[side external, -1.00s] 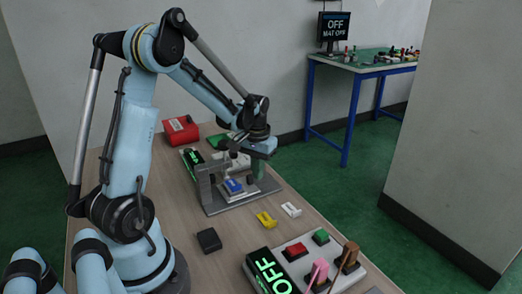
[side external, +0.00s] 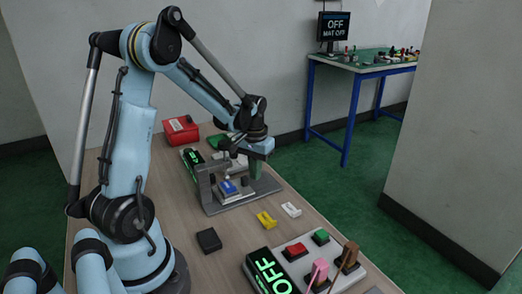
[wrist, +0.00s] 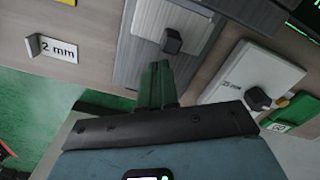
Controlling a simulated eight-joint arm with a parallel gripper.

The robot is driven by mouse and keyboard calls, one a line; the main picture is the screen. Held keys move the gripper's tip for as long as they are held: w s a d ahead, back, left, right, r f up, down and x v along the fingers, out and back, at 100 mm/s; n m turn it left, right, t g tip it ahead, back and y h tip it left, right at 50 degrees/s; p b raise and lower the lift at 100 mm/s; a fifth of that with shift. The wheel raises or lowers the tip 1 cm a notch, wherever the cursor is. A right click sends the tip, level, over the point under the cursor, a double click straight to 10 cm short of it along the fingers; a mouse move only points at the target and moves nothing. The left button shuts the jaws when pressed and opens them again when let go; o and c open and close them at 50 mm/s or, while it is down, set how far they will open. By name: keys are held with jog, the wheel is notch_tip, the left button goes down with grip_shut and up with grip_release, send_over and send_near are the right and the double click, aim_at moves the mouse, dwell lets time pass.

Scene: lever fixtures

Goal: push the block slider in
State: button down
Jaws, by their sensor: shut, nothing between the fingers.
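The slider fixture has a grey base plate (side external: 262,186) with a grey upright frame (side external: 204,187) at its left. A blue block (side external: 228,187) sits on a pale piece beside the frame. My gripper (side external: 257,174) points down over the right part of the fixture, to the right of the block. In the wrist view the dark green fingers (wrist: 158,72) are together with nothing between them. Their tips are close to a dark knob (wrist: 171,40) on a pale grey plate (wrist: 187,18); I cannot tell whether they touch. The blue block does not show there.
A yellow piece (side external: 266,219) and a white piece (side external: 291,209) lie in front of the fixture. A black block (side external: 209,240) is nearer. A red box (side external: 180,130) stands behind. A panel with buttons and levers (side external: 300,250) is at front right.

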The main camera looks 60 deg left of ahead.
notch_tip(320, 180, up, 8)
dwell(1.0)
jog(key=shift+d, duration=0.1)
jog(key=s+d+r+m+t, duration=0.1)
jog(key=s+d+m+t, duration=0.1)
jog(key=d, duration=0.7)
jog(key=s+d+r+m+t, duration=0.2)
jog(key=d+m+t, duration=0.2)
jog(key=d, duration=0.6)
jog(key=shift+s+t, duration=0.4)
jog(key=shift+t, duration=0.2)
